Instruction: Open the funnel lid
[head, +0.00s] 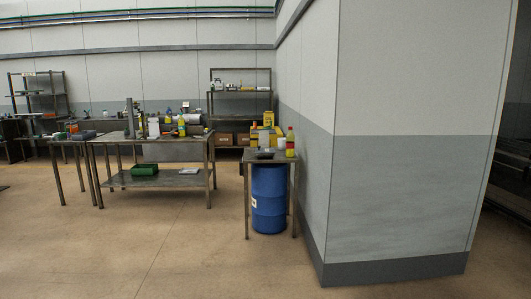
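I cannot pick out a funnel or its lid for certain in the head view. A blue drum (268,200) stands on the floor beneath a small metal table (247,205), right of centre and some distance away. The drum's top is hidden behind the table's edge. A small dark item (265,155) lies on the table top, too small to identify. Neither of my grippers is in view.
A yellow-and-red bottle (290,144) and yellow containers (267,134) are by the small table. A long workbench (180,180) with many items stands to its left. A grey wall corner (335,200) juts out on the right. The floor (170,250) in front is clear.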

